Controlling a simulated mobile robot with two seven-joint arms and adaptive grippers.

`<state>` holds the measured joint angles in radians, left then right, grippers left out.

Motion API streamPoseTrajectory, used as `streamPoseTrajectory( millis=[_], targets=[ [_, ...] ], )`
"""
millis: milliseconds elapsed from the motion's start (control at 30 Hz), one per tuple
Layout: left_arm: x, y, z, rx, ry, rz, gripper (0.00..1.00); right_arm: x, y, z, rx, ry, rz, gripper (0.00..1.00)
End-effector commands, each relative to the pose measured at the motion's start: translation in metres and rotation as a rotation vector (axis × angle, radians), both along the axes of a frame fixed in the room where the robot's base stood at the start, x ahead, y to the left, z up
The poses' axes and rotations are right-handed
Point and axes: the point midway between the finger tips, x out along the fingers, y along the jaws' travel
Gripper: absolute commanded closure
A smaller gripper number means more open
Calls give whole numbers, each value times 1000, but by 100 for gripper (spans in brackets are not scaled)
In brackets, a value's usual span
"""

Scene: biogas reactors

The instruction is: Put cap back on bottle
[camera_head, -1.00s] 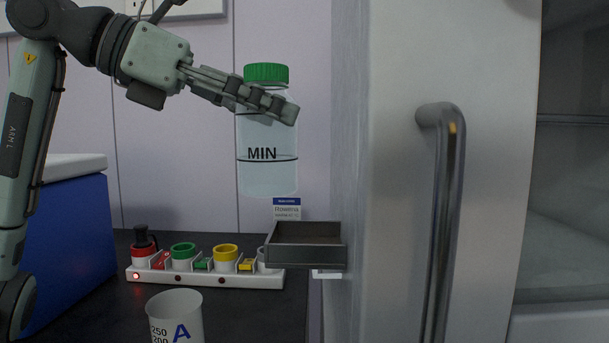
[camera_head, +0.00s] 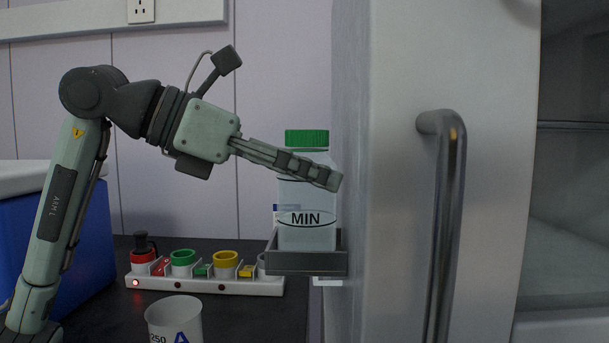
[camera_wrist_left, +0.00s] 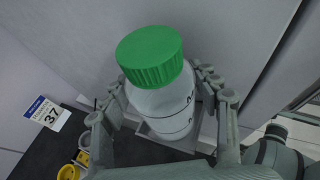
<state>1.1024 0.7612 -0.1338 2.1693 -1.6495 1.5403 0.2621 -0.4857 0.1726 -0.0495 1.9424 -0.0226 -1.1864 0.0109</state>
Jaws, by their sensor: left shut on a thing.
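The bottle (camera_head: 306,231) is clear, marked MIN, and holds liquid. Its green cap (camera_head: 307,138) sits on top of its neck. My left gripper (camera_head: 335,181) is shut on the bottle's upper body, just below the cap. The bottle is upright, with its lower part inside the small grey tray (camera_head: 306,263) on the side of the white cabinet; whether its base touches the tray floor is hidden. In the left wrist view, the cap (camera_wrist_left: 150,56) covers the top of the bottle (camera_wrist_left: 165,112) between the two fingers. My right gripper is not in view.
A white rack (camera_head: 204,284) with red, green and yellow rings stands on the dark bench. A beaker (camera_head: 174,318) marked A is in front of it. The cabinet's vertical handle (camera_head: 449,220) juts out at right. A blue box (camera_head: 90,240) stands at left.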

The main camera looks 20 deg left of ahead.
Motion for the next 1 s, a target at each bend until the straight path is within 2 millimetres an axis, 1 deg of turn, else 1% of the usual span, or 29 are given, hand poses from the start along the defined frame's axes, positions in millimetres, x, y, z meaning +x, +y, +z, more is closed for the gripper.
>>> streamPoseTrajectory(
  millis=[100,400,500,533,667,1000],
  targets=[
    [0,1,-1,-4,-6,1,100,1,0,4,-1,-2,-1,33],
    [0,0,-3,-3,-7,1,100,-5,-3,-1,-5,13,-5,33],
    [0,0,-4,-3,-6,1,100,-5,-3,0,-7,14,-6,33],
    [0,0,-5,-1,-2,1,35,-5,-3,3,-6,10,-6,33],
    [0,0,-5,-1,-2,1,19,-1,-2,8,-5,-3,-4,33],
    [0,0,-3,-1,-2,1,18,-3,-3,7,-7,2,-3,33]
  ],
)
